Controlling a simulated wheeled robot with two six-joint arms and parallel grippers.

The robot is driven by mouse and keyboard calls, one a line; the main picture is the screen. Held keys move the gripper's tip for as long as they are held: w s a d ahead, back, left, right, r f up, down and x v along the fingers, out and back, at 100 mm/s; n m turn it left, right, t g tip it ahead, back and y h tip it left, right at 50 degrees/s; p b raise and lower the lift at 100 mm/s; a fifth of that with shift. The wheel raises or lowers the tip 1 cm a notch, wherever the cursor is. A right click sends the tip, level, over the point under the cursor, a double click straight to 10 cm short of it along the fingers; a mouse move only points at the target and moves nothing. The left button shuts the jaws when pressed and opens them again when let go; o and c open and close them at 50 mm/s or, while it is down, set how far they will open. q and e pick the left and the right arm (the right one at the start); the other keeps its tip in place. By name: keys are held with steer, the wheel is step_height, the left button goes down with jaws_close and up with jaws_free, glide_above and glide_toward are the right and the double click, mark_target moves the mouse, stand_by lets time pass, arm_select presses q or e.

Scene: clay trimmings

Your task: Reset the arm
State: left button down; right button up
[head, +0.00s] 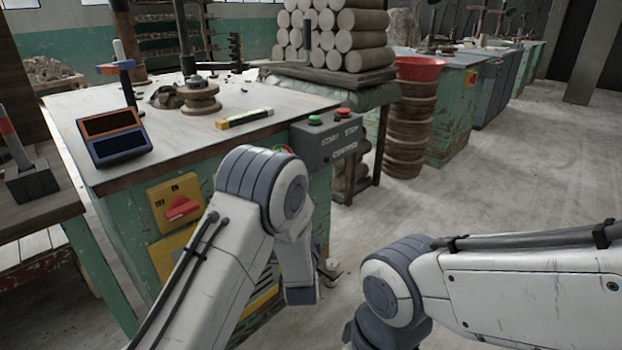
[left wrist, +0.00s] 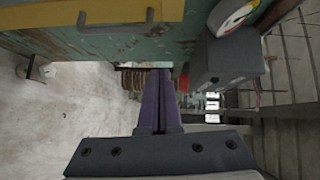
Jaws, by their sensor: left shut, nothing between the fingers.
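My left arm (head: 250,215) comes in from the lower left of the head view and bends down in front of the green workbench. In the left wrist view my left gripper (left wrist: 159,78) is shut, its two dark fingers together with nothing between them. The fingers point past the side of a green cabinet (left wrist: 130,48). In the head view the left fingers are not visible. My right arm (head: 520,285) comes in from the right and bends down at the bottom edge; its gripper is out of frame.
The workbench (head: 85,115) carries a two-bin orange and blue box (head: 115,140), a yellow-black tool (head: 244,119) and a round stand (head: 200,98). A grey start/stop box (head: 325,140) juts from its front corner. The floor (head: 500,180) to the right is clear.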

arm_select(q)
steer(key=s+d+r+n+g+h, duration=0.25)
steer(key=s+d+g, duration=0.25)
steer(key=s, duration=0.5)
steer(key=s+d+r+n+g+h, duration=0.25)
steer(key=s+d+g, duration=0.25)
steer(key=s, duration=0.4)
steer(key=s+a+r+n+g+y, duration=0.1)
steer(key=s+a+g, duration=0.15)
steer(key=s, duration=0.55)
steer(key=s+a+n+g+y+p, duration=0.1)
steer(key=s+a+n+g, duration=0.15)
steer(key=s, duration=0.45)
steer(key=s+a+r+n+g+y, duration=0.15)
steer(key=s+a, duration=0.25)
steer(key=s, duration=0.4)
step_height(320, 180, up, 37)
steer(key=p, duration=3.8)
steer(key=shift+r+m+g+h, duration=0.15)
steer(key=shift+m+g+h, duration=0.2)
steer(key=shift+m, duration=0.05)
steer(key=shift+w+d, duration=0.1)
